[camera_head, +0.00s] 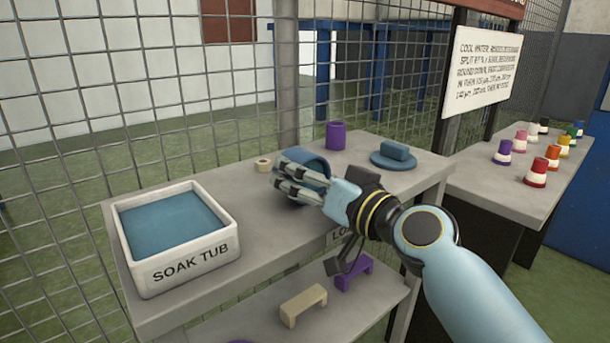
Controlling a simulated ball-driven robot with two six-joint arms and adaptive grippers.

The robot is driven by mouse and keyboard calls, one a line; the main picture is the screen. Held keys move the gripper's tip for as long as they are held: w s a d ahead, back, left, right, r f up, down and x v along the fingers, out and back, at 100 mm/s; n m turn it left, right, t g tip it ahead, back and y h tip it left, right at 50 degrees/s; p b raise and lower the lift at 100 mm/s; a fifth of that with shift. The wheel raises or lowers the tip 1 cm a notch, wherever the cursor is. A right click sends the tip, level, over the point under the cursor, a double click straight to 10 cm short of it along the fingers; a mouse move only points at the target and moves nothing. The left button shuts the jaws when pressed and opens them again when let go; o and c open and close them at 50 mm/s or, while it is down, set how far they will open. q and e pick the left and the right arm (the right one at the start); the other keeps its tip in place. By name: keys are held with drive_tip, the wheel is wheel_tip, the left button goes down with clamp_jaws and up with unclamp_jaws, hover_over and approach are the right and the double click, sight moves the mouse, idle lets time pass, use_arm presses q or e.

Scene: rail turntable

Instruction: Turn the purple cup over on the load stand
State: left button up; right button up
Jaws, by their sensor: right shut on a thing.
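The purple cup (336,137) stands on the grey stand top (265,226), near its back edge. Its top looks hollow and darker, but it is too small to be sure. My right gripper (290,179) is shut on a blue rounded vessel (312,159), in front of and left of the purple cup and apart from it. The vessel appears tilted on its side, and the fingers hide part of it. I cannot tell whether it touches the stand. Lettering starting "LO" on the stand's front edge is partly hidden by my arm. My left gripper is not in view.
A white soak tub (183,262) of blue liquid fills the stand's left end. A small beige ring (263,164) and a blue lidded disc (394,156) lie near. A wire fence rises behind. Several coloured cones stand on the right table (487,188). Beige (303,303) and purple (354,272) blocks lie below.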

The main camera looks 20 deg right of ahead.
drive_tip(key=shift+f, duration=0.15)
drive_tip(key=o, duration=1.2)
drive_tip(key=shift+o, duration=0.2)
drive_tip(key=v, duration=1.2)
